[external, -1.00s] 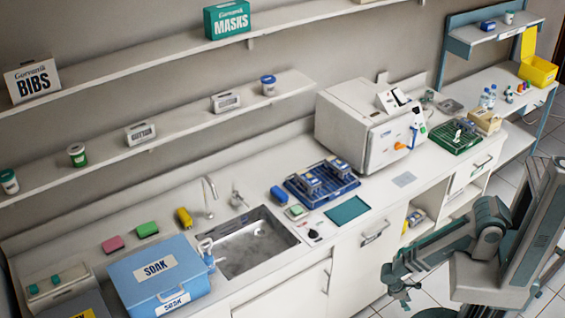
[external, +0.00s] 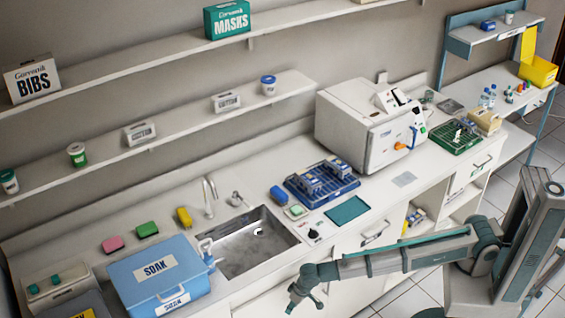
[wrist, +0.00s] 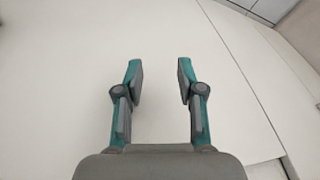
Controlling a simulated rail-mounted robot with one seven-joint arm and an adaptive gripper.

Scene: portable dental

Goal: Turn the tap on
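The tap is a thin silver spout (external: 208,197) rising at the back left of the steel sink (external: 228,262). A small metal fitting, seemingly the tap's handle (external: 237,199), stands just right of the spout; whether it is on cannot be told. My gripper (external: 302,303) hangs in front of the counter, below and to the right of the sink, apart from the tap. In the wrist view my gripper (wrist: 160,72) is open and empty, with its two teal-and-grey fingers apart in front of a plain white surface. The tap is not in the wrist view.
A yellow item (external: 184,217) is left of the spout. A blue instrument tray (external: 322,185) lies right of the sink. The long shelf (external: 180,128) runs above the back.

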